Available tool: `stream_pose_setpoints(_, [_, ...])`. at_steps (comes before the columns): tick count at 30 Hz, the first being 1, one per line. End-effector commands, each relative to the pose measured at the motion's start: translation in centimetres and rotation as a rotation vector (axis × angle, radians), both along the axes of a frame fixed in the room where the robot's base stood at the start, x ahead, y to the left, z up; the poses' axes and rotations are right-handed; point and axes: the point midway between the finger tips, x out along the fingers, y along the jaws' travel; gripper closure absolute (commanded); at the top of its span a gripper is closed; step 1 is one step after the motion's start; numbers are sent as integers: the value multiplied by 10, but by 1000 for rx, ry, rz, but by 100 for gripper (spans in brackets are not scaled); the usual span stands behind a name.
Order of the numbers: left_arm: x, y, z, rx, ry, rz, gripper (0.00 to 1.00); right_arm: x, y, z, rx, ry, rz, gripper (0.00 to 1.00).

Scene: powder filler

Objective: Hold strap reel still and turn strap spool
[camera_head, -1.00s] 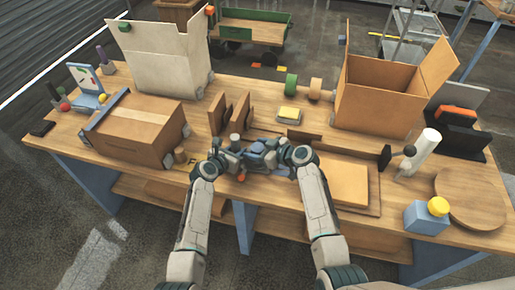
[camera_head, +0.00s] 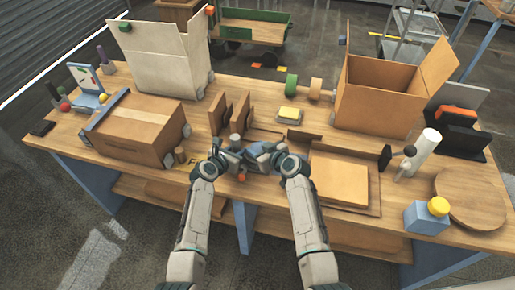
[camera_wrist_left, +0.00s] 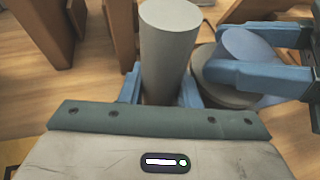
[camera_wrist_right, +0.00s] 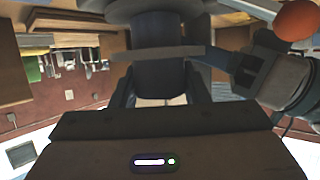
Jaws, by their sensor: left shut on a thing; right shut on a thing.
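The strap reel stands at the front middle of the table, mostly hidden by my grippers in the head view. Its upright grey post (camera_wrist_left: 168,50) shows in the left wrist view and above my left gripper in the head view (camera_head: 235,139). My left gripper (camera_wrist_left: 160,92) is shut on this post. What looks like the strap spool, a round grey-blue piece (camera_wrist_left: 222,84), sits just right of the post. My right gripper (camera_wrist_right: 158,95) is shut on the spool, seen dark in the right wrist view (camera_wrist_right: 158,72). An orange knob (camera_wrist_right: 297,18) is nearby.
Upright brown panels (camera_head: 227,112) stand close behind the reel. A closed carton (camera_head: 135,128) is to the left, a flat cardboard piece (camera_head: 338,180) in a tray to the right. An open box (camera_head: 380,95) and a yellow block on a dish (camera_head: 289,114) stand farther back.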

Motion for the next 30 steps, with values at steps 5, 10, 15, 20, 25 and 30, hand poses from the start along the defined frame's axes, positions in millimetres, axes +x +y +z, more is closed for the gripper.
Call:
stream_pose_setpoints(5, [0, 0, 0, -2, 0, 1, 100, 0, 0, 0, 0, 0, 1, 51])
stream_pose_setpoints(10, [0, 0, 0, -2, 0, 1, 100, 0, 0, 0, 0, 0, 1, 37])
stream_pose_setpoints(15, [0, 0, 0, -1, 0, 0, 100, 0, 0, 0, 0, 0, 1, 37])
stream_pose_setpoints(20, [0, 0, 0, -1, 0, 0, 100, -8, -6, 3, 0, 0, 1, 37])
stream_pose_setpoints(25, [0, 0, 0, -1, 0, 0, 100, -29, -21, 14, -2, -1, 1, 37])
stream_pose_setpoints(30, [0, 0, 0, -1, 0, 0, 100, -57, -41, 28, -2, 0, 1, 37])
